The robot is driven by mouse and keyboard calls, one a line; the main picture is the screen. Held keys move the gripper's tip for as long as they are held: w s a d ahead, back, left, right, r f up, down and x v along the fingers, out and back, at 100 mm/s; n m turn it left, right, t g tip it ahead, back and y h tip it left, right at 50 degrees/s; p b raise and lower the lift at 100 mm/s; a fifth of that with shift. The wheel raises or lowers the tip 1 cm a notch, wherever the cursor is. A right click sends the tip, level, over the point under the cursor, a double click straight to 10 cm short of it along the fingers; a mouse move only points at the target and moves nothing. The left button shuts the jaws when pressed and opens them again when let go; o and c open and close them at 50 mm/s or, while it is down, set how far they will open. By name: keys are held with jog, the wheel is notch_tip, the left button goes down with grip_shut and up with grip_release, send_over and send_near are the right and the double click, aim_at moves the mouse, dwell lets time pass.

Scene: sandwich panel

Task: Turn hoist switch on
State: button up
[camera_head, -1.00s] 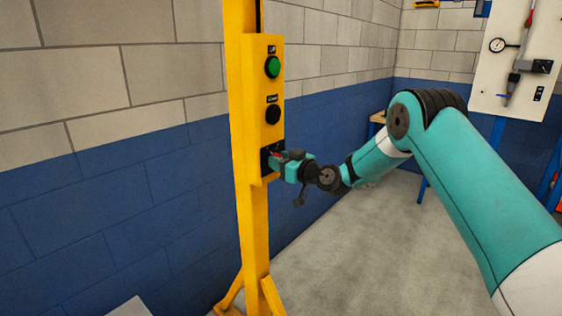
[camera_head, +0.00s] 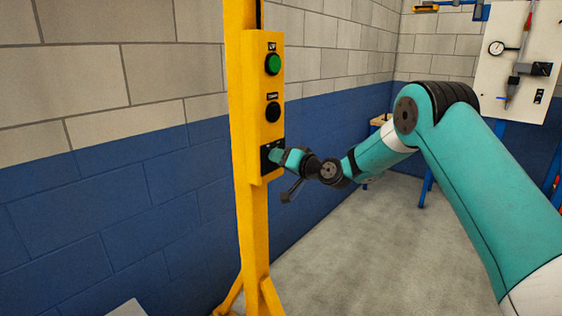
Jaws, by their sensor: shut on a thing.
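A yellow control box (camera_head: 261,130) is fixed to a yellow post. It carries a green button (camera_head: 272,65) at the top and a black button (camera_head: 273,112) below it. A black switch plate (camera_head: 266,163) sits at the bottom of the box. My gripper (camera_head: 277,157) is at this plate, shut on the hoist switch. The switch itself is mostly hidden by my gripper, so its position cannot be told.
The yellow post (camera_head: 255,235) stands in front of a grey and blue block wall. A white panel (camera_head: 508,60) with a gauge hangs at the right. The floor (camera_head: 350,250) right of the post is clear.

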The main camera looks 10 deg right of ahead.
jog(key=shift+d+r+m, duration=0.1)
jog(key=shift+d+m, duration=0.05)
jog(key=shift+m, duration=1.45)
jog(key=shift+w, duration=0.1)
jog(key=o, duration=0.9)
jog(key=shift+o, duration=0.2)
jog(key=b+v, duration=0.5)
jog(key=v, duration=1.2)
jog(key=shift+d, duration=0.2)
